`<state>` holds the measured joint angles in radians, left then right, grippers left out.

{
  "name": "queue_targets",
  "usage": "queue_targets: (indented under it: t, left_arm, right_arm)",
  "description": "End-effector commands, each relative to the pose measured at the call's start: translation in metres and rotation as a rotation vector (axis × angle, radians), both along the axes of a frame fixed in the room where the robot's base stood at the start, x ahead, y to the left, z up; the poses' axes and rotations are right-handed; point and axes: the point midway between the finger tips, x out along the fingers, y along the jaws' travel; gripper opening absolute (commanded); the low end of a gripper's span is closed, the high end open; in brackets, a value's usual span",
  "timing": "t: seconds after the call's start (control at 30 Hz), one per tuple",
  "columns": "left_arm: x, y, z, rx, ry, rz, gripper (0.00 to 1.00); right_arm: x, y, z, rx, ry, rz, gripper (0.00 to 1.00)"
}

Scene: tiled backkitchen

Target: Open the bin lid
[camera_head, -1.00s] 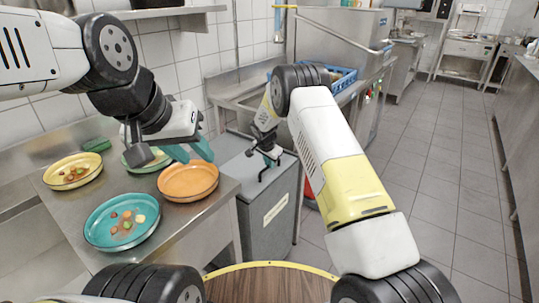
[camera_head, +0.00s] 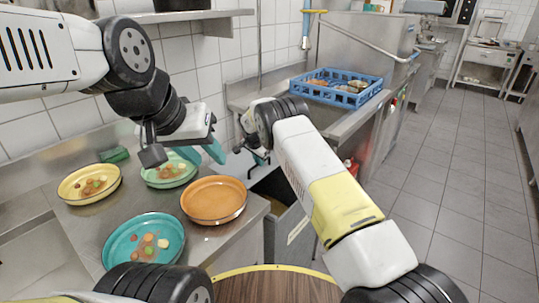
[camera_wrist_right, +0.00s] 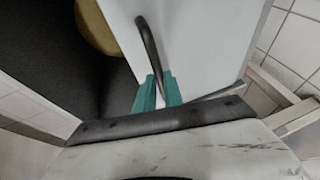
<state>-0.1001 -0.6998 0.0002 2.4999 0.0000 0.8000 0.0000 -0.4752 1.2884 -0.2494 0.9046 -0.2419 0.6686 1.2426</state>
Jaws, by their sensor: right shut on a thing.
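The grey bin (camera_head: 293,232) stands beside the steel counter, and its dark inside shows at the top. The bin lid (camera_head: 236,166) is tilted up, partly hidden behind my right arm. My right gripper (camera_head: 262,157) is at the lid's black handle. In the right wrist view the teal fingers (camera_wrist_right: 157,93) are shut on the black handle (camera_wrist_right: 148,45), with the pale lid (camera_wrist_right: 195,40) beside it and a dark opening (camera_wrist_right: 50,45) to the left. My left gripper (camera_head: 203,153) is open and empty, above the counter near the green plate.
On the counter are a yellow plate (camera_head: 78,188), a teal plate (camera_head: 120,248) and a green plate (camera_head: 165,178), each with food scraps, and an empty-looking orange plate (camera_head: 213,208). A blue rack (camera_head: 340,94) stands beyond the bin. The tiled floor (camera_head: 440,185) at right is clear.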

Motion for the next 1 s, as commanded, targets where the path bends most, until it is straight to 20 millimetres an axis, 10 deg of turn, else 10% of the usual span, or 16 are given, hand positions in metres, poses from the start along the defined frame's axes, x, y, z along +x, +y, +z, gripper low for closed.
queue_targets:
  t: [0.47,0.6,1.0]
  left_arm:
    - [0.0,0.0001,0.0001,0.0,0.0,0.0,0.36]
    - [0.0,0.0001,0.0001,0.0,0.0,0.0,0.36]
    - [0.0,0.0001,0.0001,0.0,0.0,0.0,0.36]
  right_arm:
    - [0.0002,0.0118,0.0002,0.002,0.0,0.0,0.0]
    - [0.0002,0.0114,0.0001,0.001,0.001,-0.001,0.34]
    - [-0.002,0.0117,0.0074,0.001,-0.001,-0.001,0.34]
